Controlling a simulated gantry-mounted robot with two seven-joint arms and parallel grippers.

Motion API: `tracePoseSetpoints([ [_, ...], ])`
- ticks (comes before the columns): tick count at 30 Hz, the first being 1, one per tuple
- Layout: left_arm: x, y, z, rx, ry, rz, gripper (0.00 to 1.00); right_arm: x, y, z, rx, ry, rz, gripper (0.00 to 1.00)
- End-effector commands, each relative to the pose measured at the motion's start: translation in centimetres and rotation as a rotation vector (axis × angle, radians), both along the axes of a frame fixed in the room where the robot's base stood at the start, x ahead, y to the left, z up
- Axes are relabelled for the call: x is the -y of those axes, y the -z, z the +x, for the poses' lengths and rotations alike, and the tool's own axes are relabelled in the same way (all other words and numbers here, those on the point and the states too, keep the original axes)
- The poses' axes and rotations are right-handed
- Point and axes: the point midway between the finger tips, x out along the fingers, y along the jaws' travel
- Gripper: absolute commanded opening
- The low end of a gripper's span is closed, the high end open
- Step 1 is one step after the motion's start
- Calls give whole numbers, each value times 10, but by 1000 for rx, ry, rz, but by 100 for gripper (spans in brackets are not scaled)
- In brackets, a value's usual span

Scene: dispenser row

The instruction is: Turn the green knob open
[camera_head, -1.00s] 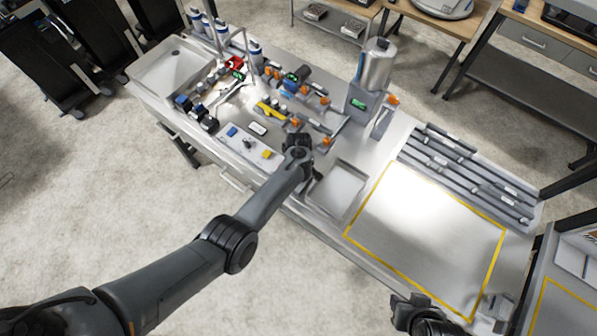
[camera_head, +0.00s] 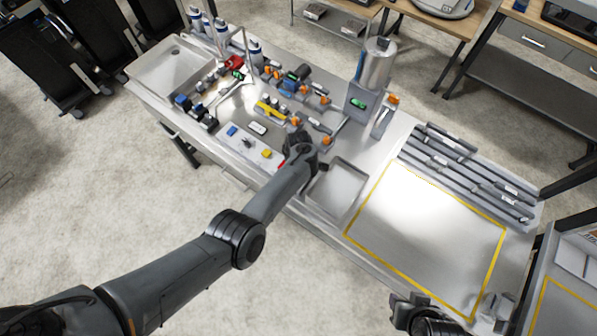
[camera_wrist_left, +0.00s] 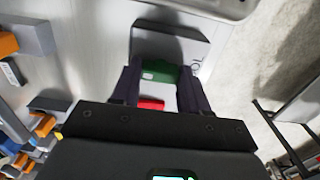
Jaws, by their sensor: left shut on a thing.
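The green knob (camera_wrist_left: 159,70) sits between the two fingers of my left gripper (camera_wrist_left: 158,90) in the left wrist view, at a grey block (camera_wrist_left: 172,45) on the bench. The fingers are shut on its sides. A small red part (camera_wrist_left: 151,104) shows just below the knob, partly hidden by the gripper body. In the head view my left gripper (camera_head: 298,140) is at the bench's front edge area, and its own wrist hides the knob. My right gripper (camera_head: 408,308) is at the lower right, away from the knob; its fingers are not clear.
Several orange-handled valves (camera_head: 325,141) stand close behind my left gripper. A shallow grey tray (camera_head: 338,190) lies to its right. A panel with coloured buttons (camera_head: 250,147) is to its left. A metal tank (camera_head: 376,65) stands behind. The yellow-outlined area (camera_head: 425,222) is clear.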

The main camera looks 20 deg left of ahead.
Motion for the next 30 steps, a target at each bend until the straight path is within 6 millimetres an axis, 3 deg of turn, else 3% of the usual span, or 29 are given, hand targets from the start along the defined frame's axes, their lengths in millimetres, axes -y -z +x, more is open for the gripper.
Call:
tracePoseSetpoints([
  [5, -1, 1, -1, 0, -4, 2, 14, 0, 0, 0, 0, -2, -2, 43],
  [6, -1, 1, -1, 0, -4, 2, 48, 1, 0, 0, 0, -2, -3, 43],
  [11, -1, 1, 0, -1, -2, 1, 70, 2, 0, 0, 0, -5, -8, 43],
  [22, -1, -5, 0, 1, -1, 2, 70, 2, -2, 0, 0, -6, -9, 43],
  [30, -1, -43, 1, 3, -1, 2, 70, 1, -16, 0, 1, -4, -5, 43],
])
